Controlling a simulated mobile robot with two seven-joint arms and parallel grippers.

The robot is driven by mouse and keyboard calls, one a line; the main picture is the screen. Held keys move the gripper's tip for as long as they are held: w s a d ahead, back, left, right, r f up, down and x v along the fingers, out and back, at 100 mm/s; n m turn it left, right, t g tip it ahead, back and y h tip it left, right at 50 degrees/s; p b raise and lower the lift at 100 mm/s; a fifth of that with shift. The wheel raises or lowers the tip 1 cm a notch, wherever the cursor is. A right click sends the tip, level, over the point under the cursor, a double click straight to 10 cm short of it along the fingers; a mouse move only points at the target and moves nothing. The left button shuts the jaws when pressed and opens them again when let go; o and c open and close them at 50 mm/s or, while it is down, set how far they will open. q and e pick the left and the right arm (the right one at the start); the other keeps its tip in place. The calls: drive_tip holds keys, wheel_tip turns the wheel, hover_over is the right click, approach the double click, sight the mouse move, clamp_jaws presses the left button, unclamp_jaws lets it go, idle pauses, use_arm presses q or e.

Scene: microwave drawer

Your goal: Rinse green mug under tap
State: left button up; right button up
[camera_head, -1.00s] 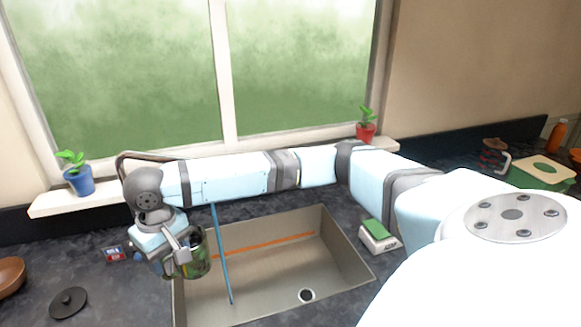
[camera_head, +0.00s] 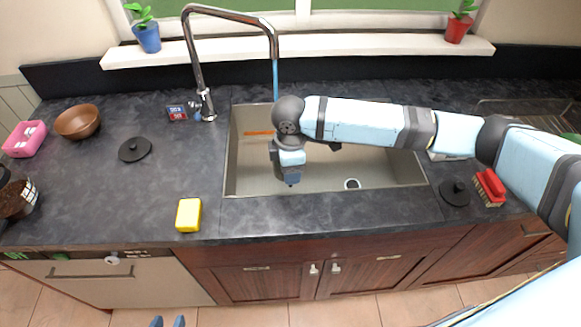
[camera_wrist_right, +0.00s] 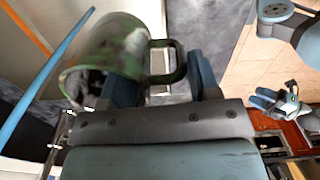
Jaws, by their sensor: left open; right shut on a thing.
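My right gripper (camera_head: 290,181) is over the sink (camera_head: 400,172), seen from behind. In the right wrist view it is shut on the green camouflage mug (camera_wrist_right: 118,48), around its handle side. The mug is tilted, its mouth toward the lower left. In the head view the mug is hidden by my arm. The chrome tap (camera_head: 195,65) runs a blue water stream (camera_head: 275,80), which falls behind my right wrist. In the wrist view the stream (camera_wrist_right: 45,75) passes left of the mug, apart from it. My left gripper (camera_head: 168,322) is open and empty at the bottom edge, below the counter.
A yellow sponge (camera_head: 188,215) lies at the counter's front. A black lid (camera_head: 134,149), brown bowl (camera_head: 78,122) and pink box (camera_head: 25,138) stand left. A red brush (camera_head: 490,187) and another black lid (camera_head: 454,192) lie right. The counter left of the sink is mostly clear.

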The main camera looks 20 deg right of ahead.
drive_tip(key=shift+w+d+f+b, duration=0.1)
drive_tip(key=shift+w+f+b, duration=0.3)
drive_tip(key=shift+w+b, duration=0.45)
drive_tip(key=w+d+f+b, duration=0.1)
drive_tip(key=w+f+b, duration=0.1)
drive_tip(key=w+b, duration=0.5)
drive_tip(key=shift+w+d+b, duration=0.3)
drive_tip(key=shift+w+d, duration=0.1)
drive_tip(key=shift+w, duration=2.2)
drive_tip(key=shift+s+d+p, duration=0.15)
drive_tip(key=shift+d+p, duration=0.45)
drive_tip(key=shift+p, duration=0.2)
drive_tip(key=shift+a, duration=0.1)
drive_tip(key=shift+a+p, duration=0.5)
drive_tip(key=shift+p, duration=0.05)
